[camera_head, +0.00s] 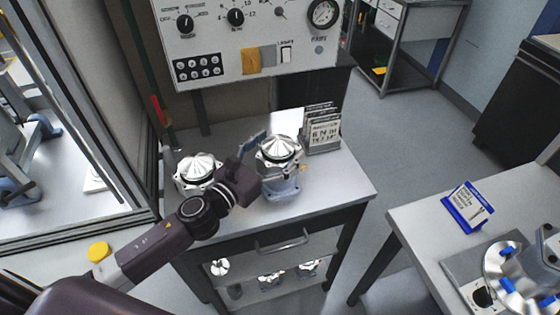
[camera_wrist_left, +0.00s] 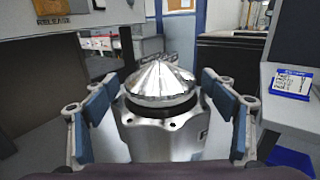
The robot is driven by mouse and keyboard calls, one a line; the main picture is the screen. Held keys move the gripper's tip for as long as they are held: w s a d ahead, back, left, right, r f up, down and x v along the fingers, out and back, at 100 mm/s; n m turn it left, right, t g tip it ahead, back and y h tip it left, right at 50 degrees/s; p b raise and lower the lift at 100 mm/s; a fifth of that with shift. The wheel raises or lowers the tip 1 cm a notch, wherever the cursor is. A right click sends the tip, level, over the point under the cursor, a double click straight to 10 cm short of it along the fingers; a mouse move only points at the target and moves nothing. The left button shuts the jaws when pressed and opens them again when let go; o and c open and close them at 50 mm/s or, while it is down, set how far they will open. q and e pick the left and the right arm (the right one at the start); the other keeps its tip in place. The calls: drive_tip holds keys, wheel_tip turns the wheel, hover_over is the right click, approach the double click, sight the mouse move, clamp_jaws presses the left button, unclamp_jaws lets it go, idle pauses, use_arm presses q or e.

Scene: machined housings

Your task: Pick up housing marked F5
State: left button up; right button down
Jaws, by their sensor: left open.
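Two silver machined housings with pointed, cone-shaped tops stand on the grey cabinet top: a left housing (camera_head: 196,170) and a right housing (camera_head: 278,150). My left gripper (camera_head: 267,165) is open, with its blue-padded fingers on either side of the right housing. In the left wrist view the housing (camera_wrist_left: 160,138) stands upright between the spread fingers of the gripper (camera_wrist_left: 158,112), with gaps visible beside its upper part. A dark mark shows at its right side, but I cannot read it. The F5 marking is not legible on any housing. My right gripper is not in view.
A card stand (camera_head: 323,133) stands close behind and right of the right housing. A control panel (camera_head: 250,50) rises behind the cabinet. More small housings (camera_head: 270,279) sit on the shelf below. A second table (camera_head: 420,225) at right holds a blue sign (camera_head: 467,208) and a fixture.

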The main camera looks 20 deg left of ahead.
use_arm(q)
drive_tip(key=shift+w+d, duration=0.1)
drive_tip(key=shift+w, duration=0.1)
drive_tip(key=shift+s, duration=0.15)
drive_tip(key=shift+c, duration=0.9)
clamp_jaws()
drive_tip(key=shift+w+r, duration=0.2)
drive_tip(key=shift+r, duration=0.1)
